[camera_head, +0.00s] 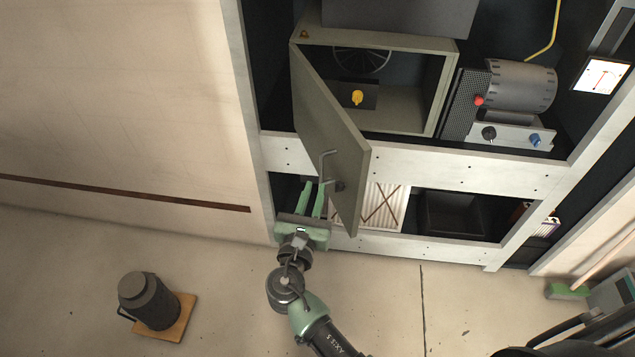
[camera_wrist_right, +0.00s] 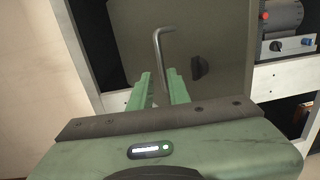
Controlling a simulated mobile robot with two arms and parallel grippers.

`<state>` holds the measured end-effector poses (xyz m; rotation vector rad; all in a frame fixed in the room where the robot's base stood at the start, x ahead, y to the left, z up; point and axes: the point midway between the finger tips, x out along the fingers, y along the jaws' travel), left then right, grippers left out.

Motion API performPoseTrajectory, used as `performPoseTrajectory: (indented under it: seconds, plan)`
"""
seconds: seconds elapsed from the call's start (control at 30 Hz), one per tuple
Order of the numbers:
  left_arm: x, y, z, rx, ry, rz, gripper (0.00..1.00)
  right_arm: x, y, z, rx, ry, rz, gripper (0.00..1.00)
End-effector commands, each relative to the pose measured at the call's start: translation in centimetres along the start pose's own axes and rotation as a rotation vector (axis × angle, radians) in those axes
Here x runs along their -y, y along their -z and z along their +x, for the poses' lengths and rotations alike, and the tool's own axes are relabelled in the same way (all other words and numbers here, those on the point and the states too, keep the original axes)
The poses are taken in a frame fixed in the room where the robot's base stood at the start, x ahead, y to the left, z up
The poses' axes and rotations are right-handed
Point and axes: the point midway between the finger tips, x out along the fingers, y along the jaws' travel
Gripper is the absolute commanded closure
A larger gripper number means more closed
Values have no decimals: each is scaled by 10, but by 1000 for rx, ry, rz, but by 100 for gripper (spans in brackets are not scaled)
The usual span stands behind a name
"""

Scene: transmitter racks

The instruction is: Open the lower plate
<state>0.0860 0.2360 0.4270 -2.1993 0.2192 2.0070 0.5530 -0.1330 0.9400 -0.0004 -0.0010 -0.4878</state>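The plate (camera_head: 330,130) is a grey-green hinged door on a box in the rack; it stands swung open towards me, hinged at the box's left side. It also fills the middle of the right wrist view (camera_wrist_right: 220,60). A bent metal handle (camera_head: 322,166) is on the door's face, with a dark knob (camera_head: 340,186) beside it. My right gripper (camera_head: 312,188) is just below and left of the handle. Its green fingers (camera_wrist_right: 160,82) are apart, and the handle (camera_wrist_right: 158,55) rises ahead between them; contact cannot be told. My left gripper is not in view.
The open box (camera_head: 410,105) holds a yellow knob (camera_head: 357,97) and a fan grille. A cylindrical motor unit (camera_head: 520,88) sits to its right. A dark canister (camera_head: 150,302) stands on a wooden board on the floor at left. The floor in front is mostly clear.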

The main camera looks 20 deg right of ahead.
Motion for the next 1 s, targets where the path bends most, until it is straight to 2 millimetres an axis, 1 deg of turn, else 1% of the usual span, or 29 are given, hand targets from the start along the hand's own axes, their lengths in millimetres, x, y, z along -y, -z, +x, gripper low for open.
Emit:
performPoseTrajectory:
  seconds: [0.1, 0.33, 0.4, 0.47, 0.53, 0.57, 0.6, 0.67, 0.7, 0.77, 0.8, 0.87, 0.9, 1.0]
  plan:
    - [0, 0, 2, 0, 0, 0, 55, 0, 0, -6, 1, 0, 0, 82]
    - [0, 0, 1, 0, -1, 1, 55, 0, -1, -7, 1, 0, 0, 82]
    - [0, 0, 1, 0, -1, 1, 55, 0, 2, -7, -6, -1, 4, 100]
    - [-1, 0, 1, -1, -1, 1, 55, 0, 15, -7, -34, -10, 21, 100]
    - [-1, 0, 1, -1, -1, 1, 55, 2, 48, -10, -109, -27, 69, 100]
    - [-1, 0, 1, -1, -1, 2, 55, 3, 69, -12, -157, -35, 103, 100]
    - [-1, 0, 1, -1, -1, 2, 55, 6, 102, -17, -236, -41, 162, 100]
    - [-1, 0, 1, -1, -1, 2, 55, 16, 161, -31, -381, -31, 275, 100]
    - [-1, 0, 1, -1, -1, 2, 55, 25, 203, -46, -488, -6, 365, 100]
    - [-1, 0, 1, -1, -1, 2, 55, 45, 264, -72, -644, 63, 513, 100]
    - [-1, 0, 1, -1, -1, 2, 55, 58, 299, -92, -737, 125, 612, 100]
    - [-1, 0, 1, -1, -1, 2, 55, 80, 342, -120, -847, 231, 751, 100]
    - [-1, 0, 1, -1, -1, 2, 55, 92, 364, -137, -904, 303, 833, 100]
    - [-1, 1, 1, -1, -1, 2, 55, 122, 406, -175, -998, 484, 1011, 100]
